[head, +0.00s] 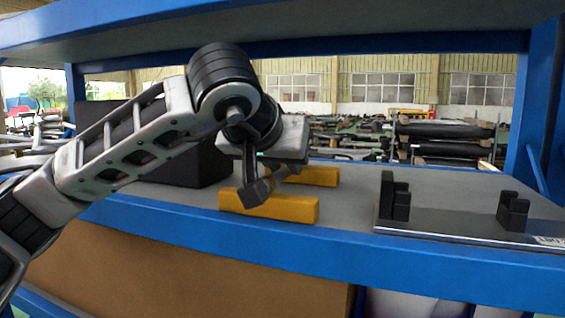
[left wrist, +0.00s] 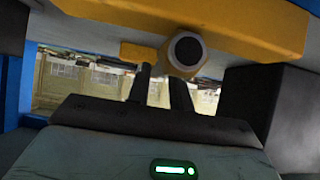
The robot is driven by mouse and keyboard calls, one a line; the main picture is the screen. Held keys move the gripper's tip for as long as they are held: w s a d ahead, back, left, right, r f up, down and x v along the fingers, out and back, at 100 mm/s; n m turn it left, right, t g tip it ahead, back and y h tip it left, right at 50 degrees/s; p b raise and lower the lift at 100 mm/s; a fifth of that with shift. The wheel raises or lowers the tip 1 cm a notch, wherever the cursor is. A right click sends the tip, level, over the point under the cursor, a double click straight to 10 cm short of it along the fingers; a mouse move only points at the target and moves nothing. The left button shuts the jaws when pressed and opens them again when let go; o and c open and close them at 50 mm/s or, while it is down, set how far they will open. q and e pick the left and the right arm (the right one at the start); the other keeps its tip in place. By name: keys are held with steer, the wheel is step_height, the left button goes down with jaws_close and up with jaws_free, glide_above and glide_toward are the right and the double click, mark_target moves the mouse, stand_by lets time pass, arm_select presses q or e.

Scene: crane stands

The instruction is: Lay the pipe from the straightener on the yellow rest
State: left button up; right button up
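My left gripper (head: 262,180) reaches down over the yellow rest, two yellow bars lying one behind the other: a near bar (head: 290,210) and a far bar (head: 318,176). The left wrist view shows the near bar (left wrist: 270,30) too. In that view the pipe (left wrist: 199,55) shows end-on, a pale ring around a dark bore, at the tips of my left fingers (left wrist: 162,88). The fingers stand apart; whether they press on the pipe is unclear, as is its contact with the bars. The straightener (head: 450,228) has two black stands with nothing across them. My right gripper is out of view.
A large black box (head: 195,165) stands left of the bars on the grey shelf. A blue beam (head: 430,260) runs along the shelf's front, with a blue upright (head: 538,100) at the right and another shelf overhead (head: 300,25). Bare shelf lies between the bars and the straightener.

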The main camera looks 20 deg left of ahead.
arm_select(q)
steer(key=shift+o, duration=1.2)
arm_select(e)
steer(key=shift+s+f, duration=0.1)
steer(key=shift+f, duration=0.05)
arm_select(q)
steer(key=p+v, duration=0.3)
steer(key=v, duration=1.3)
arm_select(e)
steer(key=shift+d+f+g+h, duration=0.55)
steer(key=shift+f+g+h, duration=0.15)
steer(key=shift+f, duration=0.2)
